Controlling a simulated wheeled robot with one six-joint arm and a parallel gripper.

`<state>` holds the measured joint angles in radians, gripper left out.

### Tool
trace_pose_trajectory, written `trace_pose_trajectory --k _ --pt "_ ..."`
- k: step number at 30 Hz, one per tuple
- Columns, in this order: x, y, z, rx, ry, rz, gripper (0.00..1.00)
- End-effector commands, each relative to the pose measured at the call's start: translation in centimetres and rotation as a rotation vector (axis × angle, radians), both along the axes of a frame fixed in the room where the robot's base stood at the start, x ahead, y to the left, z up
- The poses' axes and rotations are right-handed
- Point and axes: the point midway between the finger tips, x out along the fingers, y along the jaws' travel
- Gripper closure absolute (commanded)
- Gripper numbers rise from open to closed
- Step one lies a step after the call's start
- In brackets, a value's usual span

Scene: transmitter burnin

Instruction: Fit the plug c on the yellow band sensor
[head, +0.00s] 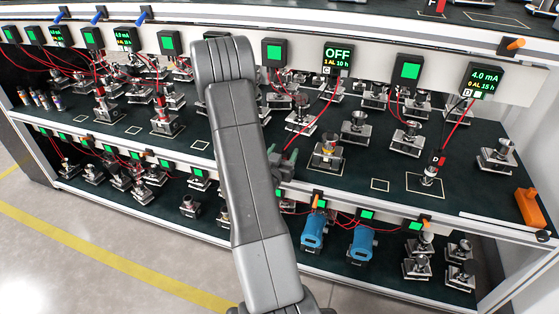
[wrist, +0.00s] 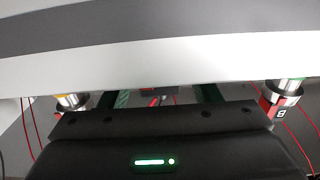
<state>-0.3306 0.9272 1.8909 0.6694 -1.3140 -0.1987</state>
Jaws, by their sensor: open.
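The yellow band sensor (head: 326,155) stands upright on a small light base on the middle shelf, with no plug visible on top. A silver sensor with a yellow patch (wrist: 72,102), apparently the same one, shows at the left of the wrist view. My gripper (head: 287,163) is low over the shelf, just left of that sensor; its green fingers (wrist: 165,97) are apart in the wrist view. Red leads run from the OFF box marked C (head: 337,60) down towards my gripper. Plug c cannot be made out; my gripper may hide it.
A sensor with red plug B (wrist: 277,104) stands at the right of the wrist view. Plug D (head: 437,160) sits on a sensor further right. Other sensors and red leads crowd the shelf. Blue devices (head: 313,232) stand on the shelf below. A white shelf rail crosses close above my gripper.

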Motion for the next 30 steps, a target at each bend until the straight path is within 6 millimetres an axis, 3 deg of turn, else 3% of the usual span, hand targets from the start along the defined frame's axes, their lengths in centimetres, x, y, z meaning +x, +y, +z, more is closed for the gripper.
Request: trace_pose_trajectory --k 9,17,18,21,22,30 --pt "0.25 -0.07 0.01 0.000 0.000 0.001 0.43" --pt "0.24 -0.08 0.00 0.000 0.000 0.000 0.91" --pt "0.23 -0.07 0.00 0.000 0.000 0.000 0.71" --pt "0.23 -0.07 0.00 0.000 0.000 0.000 0.90" --pt "0.23 -0.07 0.00 0.000 0.000 0.000 0.92" --pt "0.23 -0.07 -0.01 0.000 0.000 0.000 0.92"
